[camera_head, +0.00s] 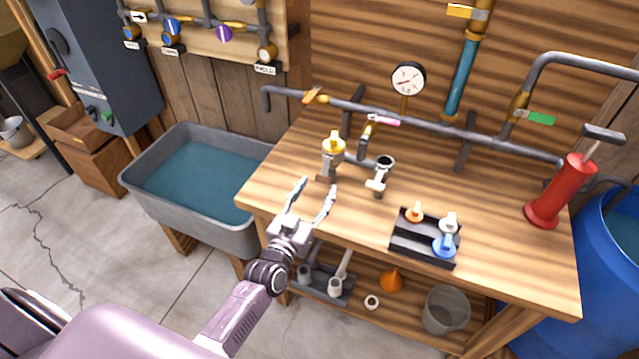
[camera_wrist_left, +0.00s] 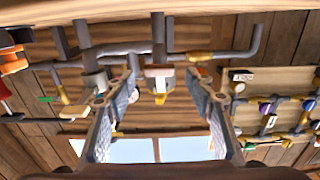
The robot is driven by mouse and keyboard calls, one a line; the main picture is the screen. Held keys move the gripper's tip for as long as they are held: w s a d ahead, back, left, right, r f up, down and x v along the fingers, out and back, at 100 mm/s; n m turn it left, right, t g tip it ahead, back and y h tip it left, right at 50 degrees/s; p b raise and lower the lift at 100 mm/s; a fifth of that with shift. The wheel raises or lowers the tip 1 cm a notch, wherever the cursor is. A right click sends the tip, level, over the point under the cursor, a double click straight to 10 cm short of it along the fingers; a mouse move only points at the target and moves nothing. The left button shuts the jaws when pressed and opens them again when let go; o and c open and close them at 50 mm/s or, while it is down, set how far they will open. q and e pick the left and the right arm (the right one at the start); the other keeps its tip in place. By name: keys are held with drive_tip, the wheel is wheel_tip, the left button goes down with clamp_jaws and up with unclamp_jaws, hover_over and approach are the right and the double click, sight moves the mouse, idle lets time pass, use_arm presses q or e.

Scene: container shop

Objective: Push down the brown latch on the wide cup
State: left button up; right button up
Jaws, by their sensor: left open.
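Two small grey cup-like fittings stand at the left of the workbench in the head view. The nearer-left cup (camera_head: 331,162) has a yellow top (camera_head: 333,143) and a brown latch (camera_head: 326,179) at its base. The other cup (camera_head: 384,164) has a dark open top and a pale latch (camera_head: 376,184). I cannot tell for sure which is the wide one. My left gripper (camera_head: 312,193) is open and empty, just in front of the yellow-topped cup, apart from it. In the left wrist view, seen upside down, a yellow-topped fitting (camera_wrist_left: 160,84) shows between the open fingers (camera_wrist_left: 165,105). My right gripper is not in view.
A black tray (camera_head: 398,247) with several coloured valve parts lies right of the cups. A red pump (camera_head: 565,192) stands at the bench's right end. Pipes (camera_head: 430,123) with a gauge (camera_head: 408,79) run behind. A water-filled grey tub (camera_head: 141,184) stands left.

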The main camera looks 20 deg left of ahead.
use_arm(q)
drive_tip(key=shift+w, duration=1.1)
